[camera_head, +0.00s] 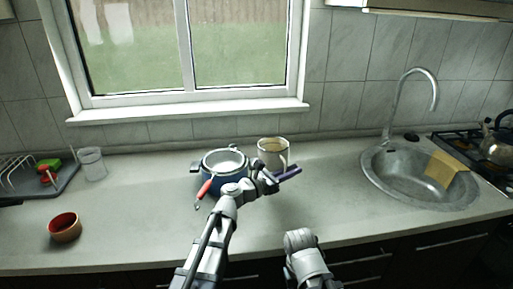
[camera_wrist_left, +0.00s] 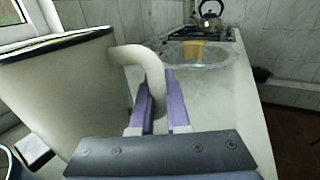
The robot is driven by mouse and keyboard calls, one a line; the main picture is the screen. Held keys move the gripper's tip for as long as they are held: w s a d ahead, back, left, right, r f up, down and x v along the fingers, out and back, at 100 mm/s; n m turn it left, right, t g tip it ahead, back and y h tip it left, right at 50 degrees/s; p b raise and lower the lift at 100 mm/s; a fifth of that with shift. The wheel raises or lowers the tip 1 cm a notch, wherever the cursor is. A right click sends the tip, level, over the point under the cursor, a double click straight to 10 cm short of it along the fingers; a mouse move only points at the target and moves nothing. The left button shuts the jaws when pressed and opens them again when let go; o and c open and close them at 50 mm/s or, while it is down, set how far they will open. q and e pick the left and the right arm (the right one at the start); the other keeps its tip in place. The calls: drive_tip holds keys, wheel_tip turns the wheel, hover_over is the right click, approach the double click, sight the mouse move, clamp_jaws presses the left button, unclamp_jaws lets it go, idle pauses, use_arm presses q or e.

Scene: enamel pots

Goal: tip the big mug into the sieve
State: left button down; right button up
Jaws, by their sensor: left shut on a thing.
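The big mug (camera_head: 271,152) is pale with a dark rim and stands about upright just right of the blue pot (camera_head: 214,178). I cannot tell whether its base touches the counter. My left gripper (camera_head: 287,174) is shut on its handle; the wrist view shows the purple fingers (camera_wrist_left: 159,108) around the handle (camera_wrist_left: 146,62) beside the mug's body (camera_wrist_left: 65,95). The sieve (camera_head: 226,159) rests over the pot's mouth, its red handle (camera_head: 204,188) pointing toward the front left. My right gripper is not in view; only part of that arm shows at the bottom.
A brown bowl (camera_head: 65,227) stands at the front left. A clear glass (camera_head: 92,164) and a dish rack (camera_head: 22,180) are at the far left. The sink (camera_head: 415,185) with a yellow cloth (camera_head: 447,169) is at the right. The counter between mug and sink is clear.

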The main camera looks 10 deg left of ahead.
sight(262, 150)
use_arm(q)
drive_tip(key=a+r+t+y+p, duration=0.1)
drive_tip(key=a, duration=0.2)
drive_tip(key=w+a+r+n+t+y+p, duration=0.1)
drive_tip(key=a+r+p, duration=0.1)
drive_tip(key=a, duration=0.2)
drive_tip(key=w+a+r+n+y+p, duration=0.1)
drive_tip(key=a+r, duration=0.1)
drive_tip(key=a, duration=0.1)
drive_tip(key=shift+w+a+r+t+p, duration=0.2)
drive_tip(key=shift+w+r+t+p, duration=0.05)
drive_tip(key=shift+t+p, duration=0.15)
drive_tip(key=shift+a, duration=0.3)
drive_tip(key=n, duration=0.1)
drive_tip(key=n+b, duration=0.1)
drive_tip(key=n, duration=0.1)
drive_tip(key=shift+s+d+f, duration=0.25)
drive_tip(key=shift+d+f, duration=0.1)
drive_tip(key=shift+d, duration=0.05)
drive_tip(key=shift+d+r+n+t, duration=0.25)
drive_tip(key=shift+r+n+t, duration=0.05)
drive_tip(key=shift+r+n, duration=0.25)
drive_tip(key=shift+d, duration=0.1)
drive_tip(key=shift+a, duration=0.2)
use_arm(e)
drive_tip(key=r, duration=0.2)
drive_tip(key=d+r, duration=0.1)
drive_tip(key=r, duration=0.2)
